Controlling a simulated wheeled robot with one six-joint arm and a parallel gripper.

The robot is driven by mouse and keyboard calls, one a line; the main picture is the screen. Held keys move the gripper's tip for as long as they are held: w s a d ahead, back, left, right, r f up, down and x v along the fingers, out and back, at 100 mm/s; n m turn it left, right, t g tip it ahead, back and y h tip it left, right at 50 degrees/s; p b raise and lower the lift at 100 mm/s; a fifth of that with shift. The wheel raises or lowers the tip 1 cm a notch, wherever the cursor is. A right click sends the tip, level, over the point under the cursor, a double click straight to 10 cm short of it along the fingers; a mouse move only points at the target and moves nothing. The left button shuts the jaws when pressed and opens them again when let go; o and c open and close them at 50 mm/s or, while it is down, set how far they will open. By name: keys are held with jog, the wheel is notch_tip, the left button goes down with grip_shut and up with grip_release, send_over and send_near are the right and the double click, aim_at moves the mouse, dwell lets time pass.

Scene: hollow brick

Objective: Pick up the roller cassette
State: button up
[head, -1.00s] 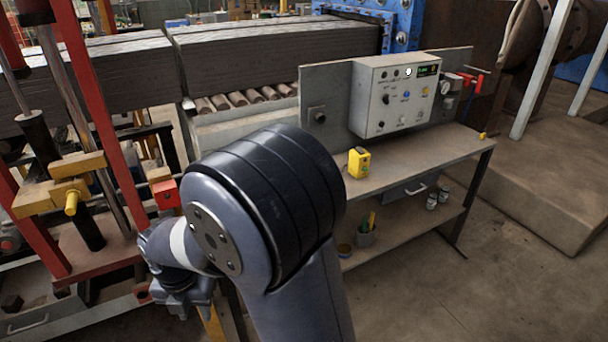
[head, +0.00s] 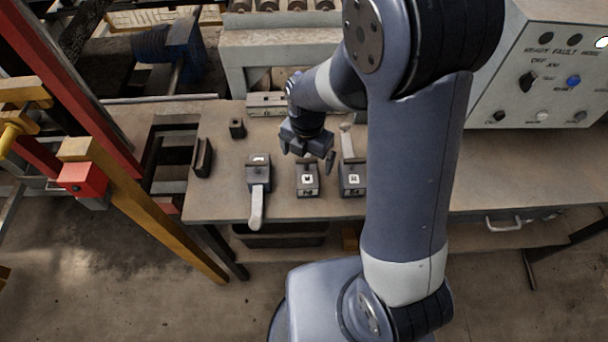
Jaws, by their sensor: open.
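No object is clearly recognisable as the roller cassette. Candidates on the bench in the head view are a left grey block (head: 258,178) with a pale lever pointing forward, a middle dark block (head: 307,182) with a white label, and a right dark block (head: 352,182) with a pale lever behind it. A long grey block (head: 266,104) lies at the bench's back, partly hidden by my arm. My gripper (head: 307,158) is open, fingers pointing down, just behind and over the middle block. Whether it touches that block I cannot tell.
The bench (head: 220,205) also bears a small dark block (head: 237,128) and a dark upright bracket (head: 202,157) at left. A red and yellow frame (head: 150,200) stands left. A grey control box (head: 545,70) stands at right. My arm hides the bench's middle.

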jog(key=shift+w+d+f, duration=0.2)
jog(key=shift+f, duration=0.1)
jog(key=f, duration=0.1)
jog(key=f+p, duration=0.1)
jog(key=f, duration=0.1)
jog(key=shift+s+a, duration=0.2)
jog(key=shift+f, duration=0.8)
jog(key=shift+c, duration=0.5)
jog(key=c, duration=1.5)
